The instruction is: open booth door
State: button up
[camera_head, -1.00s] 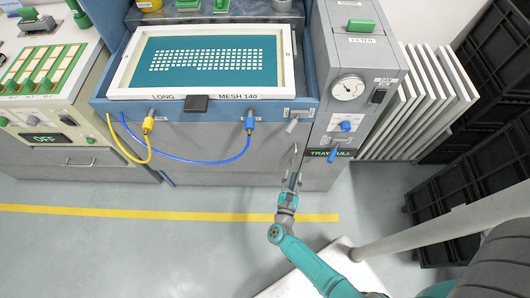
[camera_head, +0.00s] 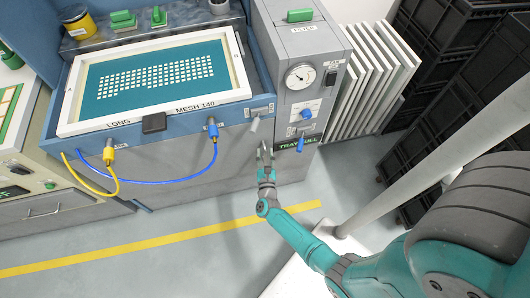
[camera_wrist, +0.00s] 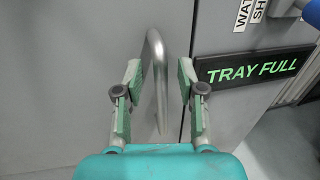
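In the wrist view, a bent metal bar handle (camera_wrist: 158,80) stands upright on the smooth grey front panel (camera_wrist: 75,65) of the booth. My gripper (camera_wrist: 157,85) is open, with one green-padded finger on each side of the handle. There is a gap between the handle and each finger. In the head view, my gripper (camera_head: 265,155) is at the right end of the grey front panel (camera_head: 175,170), below the blue ledge. The handle is hard to make out there. The panel looks closed.
The printing screen (camera_head: 150,80) lies on the blue table above. Yellow (camera_head: 95,187) and blue (camera_head: 185,182) hoses hang in front of the panel. The filter cabinet (camera_head: 305,100) with a TRAY FULL sign (camera_head: 298,143) stands right of it. Free floor (camera_head: 190,220) lies in front.

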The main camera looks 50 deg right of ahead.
jog(key=shift+w+d, duration=0.35)
grip_shut()
